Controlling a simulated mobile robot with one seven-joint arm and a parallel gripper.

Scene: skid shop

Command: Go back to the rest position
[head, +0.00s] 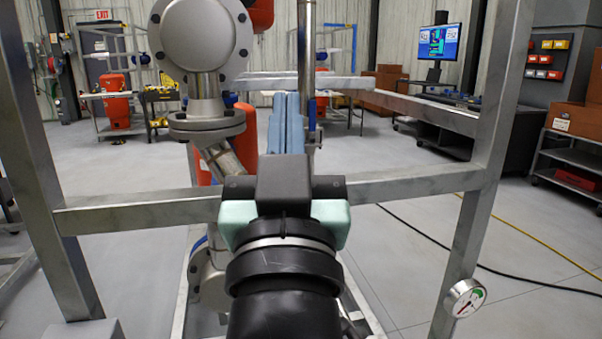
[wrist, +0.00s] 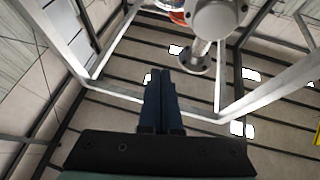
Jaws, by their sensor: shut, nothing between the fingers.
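My gripper (head: 286,98) points away from me in the middle of the head view, its two blue fingers side by side and pressed together. Nothing is between them. In the wrist view the fingers (wrist: 160,76) also show closed, with the ceiling behind them. My gripper shows over the opening of a metal skid frame (head: 420,184). A steel pipe with a flange (head: 207,124) stands just left of the fingers in the head view. I cannot tell how far apart they are.
A pressure gauge (head: 464,298) sits on the frame's right post. A yellow hose (head: 540,241) and a black cable lie on the floor at right. A shelf cart (head: 572,160) and a monitor (head: 439,43) stand at the right.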

